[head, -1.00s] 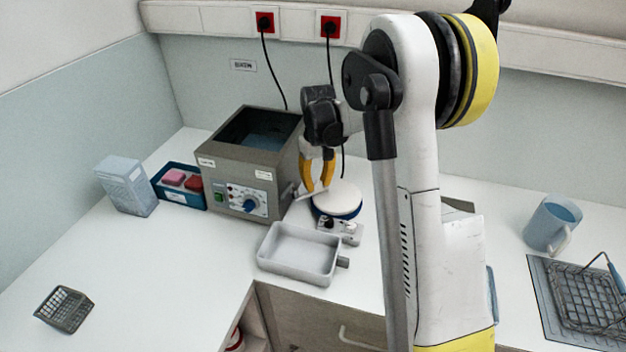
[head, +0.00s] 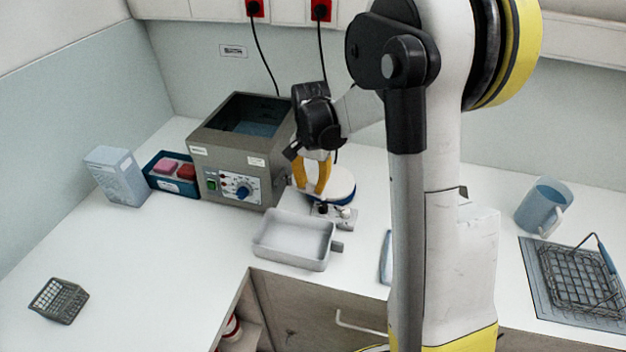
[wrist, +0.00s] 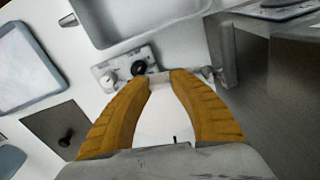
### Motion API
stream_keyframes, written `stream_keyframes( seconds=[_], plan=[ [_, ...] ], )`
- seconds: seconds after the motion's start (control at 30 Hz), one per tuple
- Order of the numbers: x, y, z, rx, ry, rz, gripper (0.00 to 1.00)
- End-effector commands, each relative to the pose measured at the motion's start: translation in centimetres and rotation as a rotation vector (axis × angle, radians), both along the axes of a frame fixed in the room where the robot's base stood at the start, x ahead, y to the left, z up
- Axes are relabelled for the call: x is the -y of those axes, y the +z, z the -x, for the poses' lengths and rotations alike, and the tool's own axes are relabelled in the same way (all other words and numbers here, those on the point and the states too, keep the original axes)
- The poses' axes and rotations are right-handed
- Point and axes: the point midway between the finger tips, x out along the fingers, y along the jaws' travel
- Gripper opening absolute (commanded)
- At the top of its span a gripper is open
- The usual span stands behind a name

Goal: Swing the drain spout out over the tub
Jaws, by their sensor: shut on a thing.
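The grey water bath (head: 225,163) stands on the counter; its side also shows at the right of the wrist view (wrist: 275,95). The drain spout (wrist: 228,55) is a grey tube beside the bath's side in the wrist view. My gripper (head: 314,190) has its yellow fingers closed low beside the bath; they also show in the wrist view (wrist: 164,77). They are shut on the spout's end, which is mostly hidden between the tips. The shallow grey tub (head: 292,255) sits in front of the bath, just ahead of the fingertips, and in the wrist view (wrist: 140,22).
A white-topped stirrer (head: 341,184) with a small control panel stands right under and behind my gripper. A blue bin of sponges (head: 158,184) and a box (head: 115,178) are left of the bath. A blue mug (head: 543,208) is far right. The left counter front is mostly clear.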

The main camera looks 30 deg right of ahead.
Motion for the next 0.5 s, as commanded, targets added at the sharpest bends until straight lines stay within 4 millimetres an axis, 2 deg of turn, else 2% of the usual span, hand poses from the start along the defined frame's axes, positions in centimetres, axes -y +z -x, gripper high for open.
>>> stream_keyframes(
  seconds=[0.5],
  plan=[
    [-3.1,0.0,1.3,-0.001,-0.482,0.0,0.0]
  ],
)
